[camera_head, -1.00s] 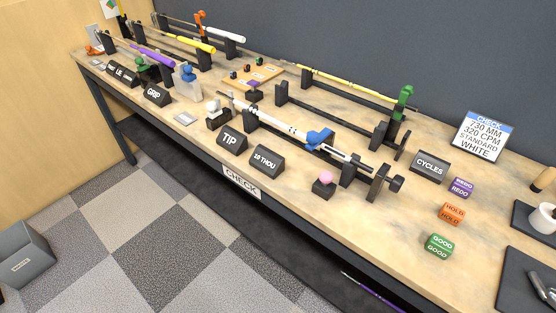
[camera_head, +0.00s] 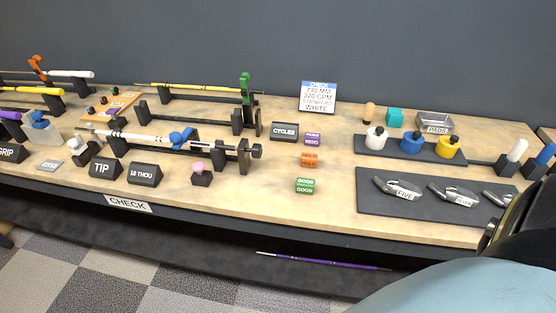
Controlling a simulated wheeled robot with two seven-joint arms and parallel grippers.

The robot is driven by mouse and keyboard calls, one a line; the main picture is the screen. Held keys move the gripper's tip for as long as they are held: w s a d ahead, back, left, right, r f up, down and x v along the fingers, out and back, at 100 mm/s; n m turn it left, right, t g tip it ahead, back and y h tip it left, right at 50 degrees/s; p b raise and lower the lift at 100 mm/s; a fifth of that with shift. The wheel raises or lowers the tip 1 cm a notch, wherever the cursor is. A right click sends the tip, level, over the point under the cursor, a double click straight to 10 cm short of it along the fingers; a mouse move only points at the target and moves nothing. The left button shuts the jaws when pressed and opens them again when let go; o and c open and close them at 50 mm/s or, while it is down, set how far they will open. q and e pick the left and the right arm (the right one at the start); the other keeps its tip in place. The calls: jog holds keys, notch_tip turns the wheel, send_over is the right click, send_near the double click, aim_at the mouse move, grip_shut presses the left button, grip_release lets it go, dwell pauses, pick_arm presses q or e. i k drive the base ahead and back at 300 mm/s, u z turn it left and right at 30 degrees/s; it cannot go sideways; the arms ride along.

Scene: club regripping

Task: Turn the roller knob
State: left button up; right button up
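A black roller stand (camera_head: 244,158) is on the bench, left of the picture's middle. A dark round knob (camera_head: 256,150) sits at its right end; it looks like the roller knob. A white banded shaft (camera_head: 130,137) lies along the stand, with a blue clamp (camera_head: 181,139) around or on it near the right. Neither of my grippers shows. A dark and pale blue part of my own arm fills the lower right corner, far from the knob. Nothing touches the knob.
A pink-topped button block (camera_head: 200,178) stands in front of the stand. Purple, orange and green blocks (camera_head: 304,186) are right of it. A dark mat (camera_head: 400,215) with metal club heads lies at right.

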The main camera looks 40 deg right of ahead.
aim_at(256, 151)
jog(key=z, duration=1)
jog(key=i, duration=0.5)
jog(key=z, duration=0.8)
